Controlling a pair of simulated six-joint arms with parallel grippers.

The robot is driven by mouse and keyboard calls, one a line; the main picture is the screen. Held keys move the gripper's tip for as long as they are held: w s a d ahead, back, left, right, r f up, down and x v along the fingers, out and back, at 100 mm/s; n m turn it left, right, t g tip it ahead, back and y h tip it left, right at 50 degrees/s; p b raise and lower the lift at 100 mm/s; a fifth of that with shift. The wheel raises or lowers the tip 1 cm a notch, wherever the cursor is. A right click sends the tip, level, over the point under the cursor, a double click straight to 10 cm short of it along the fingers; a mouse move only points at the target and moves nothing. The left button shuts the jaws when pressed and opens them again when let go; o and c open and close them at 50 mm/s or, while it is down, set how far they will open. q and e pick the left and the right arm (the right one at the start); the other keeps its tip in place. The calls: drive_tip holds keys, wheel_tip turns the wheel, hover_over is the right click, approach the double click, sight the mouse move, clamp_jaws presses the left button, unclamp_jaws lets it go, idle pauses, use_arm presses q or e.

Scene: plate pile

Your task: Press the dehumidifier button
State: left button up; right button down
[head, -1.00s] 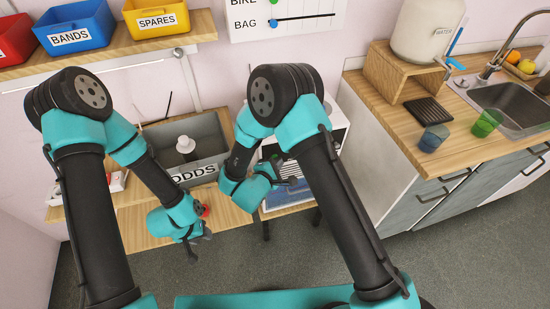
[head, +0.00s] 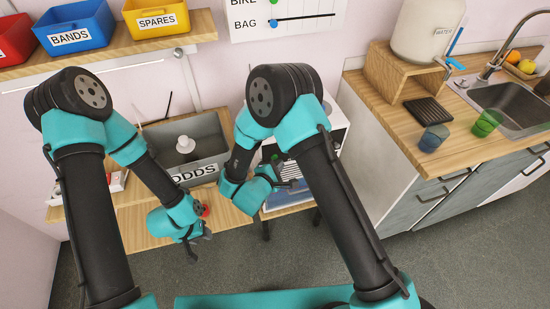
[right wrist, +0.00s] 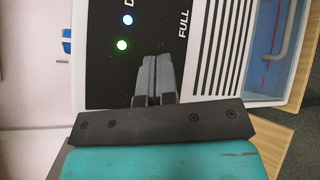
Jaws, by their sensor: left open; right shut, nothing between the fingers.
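The dehumidifier (head: 335,122) is a white box on a low wooden stand, partly hidden behind my right arm in the head view. In the right wrist view its black panel (right wrist: 100,65) carries a blue light (right wrist: 128,20), a green light (right wrist: 121,45) and the word FULL. White slats (right wrist: 225,45) lie beside the panel. My right gripper (right wrist: 155,62) is shut and empty, its fingertips over the panel beside the green light. I cannot tell whether they touch it or hide a button. My left gripper (head: 198,245) is open and empty, low in front of the wooden bench.
A grey ODDS bin (head: 208,165) stands on the bench (head: 145,240) behind my left gripper. A blue-tinted tank with a handle (right wrist: 280,45) sits past the slats. The kitchen counter (head: 385,75) stands at right. Open floor lies in front.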

drive_tip(key=shift+s, duration=0.15)
drive_tip(key=shift+s+d, duration=0.2)
drive_tip(key=shift+s, duration=0.75)
drive_tip(key=shift+s+d, duration=0.25)
drive_tip(key=shift+s, duration=0.65)
drive_tip(key=shift+s+d, duration=0.2)
drive_tip(key=shift+s, duration=0.75)
drive_tip(key=shift+d, duration=0.1)
drive_tip(key=d+f+m+g+y, duration=0.5)
drive_tip(key=d+f+m+y, duration=0.2)
drive_tip(key=d+f+m, duration=0.25)
drive_tip(key=s+d+f+m+g+y, duration=0.3)
drive_tip(key=s+d+m+g+y, duration=0.2)
drive_tip(key=s+m, duration=0.5)
drive_tip(key=s+d+g, duration=0.1)
drive_tip(key=s+g, duration=0.1)
drive_tip(key=shift+s+d, duration=0.3)
drive_tip(key=shift+s, duration=0.1)
drive_tip(key=shift+f, duration=0.1)
